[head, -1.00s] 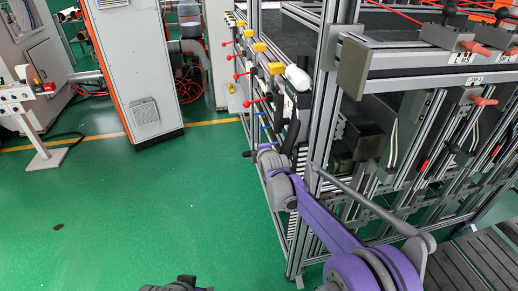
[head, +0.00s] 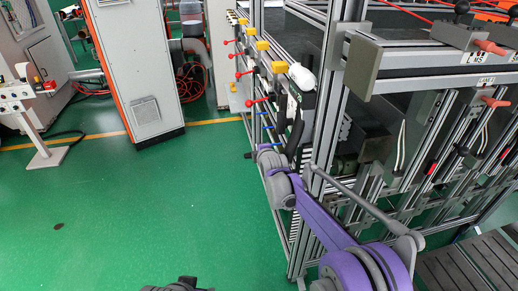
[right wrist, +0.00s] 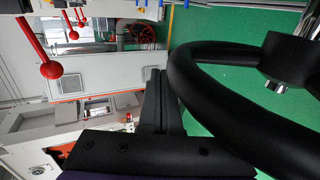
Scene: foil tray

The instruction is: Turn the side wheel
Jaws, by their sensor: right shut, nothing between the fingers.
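My right gripper (right wrist: 158,78) is shut and empty. Its dark fingers lie just left of the rim in the wrist view; I cannot tell whether they touch it. In the head view its tip (head: 248,154) shows small beyond my purple arm.
The aluminium machine frame (head: 335,100) stands close on the right, with red-knobbed levers (head: 248,102) and yellow knobs (head: 262,45) along its side. A white and orange cabinet (head: 135,70) stands behind. The green floor (head: 130,215) is open at the left.

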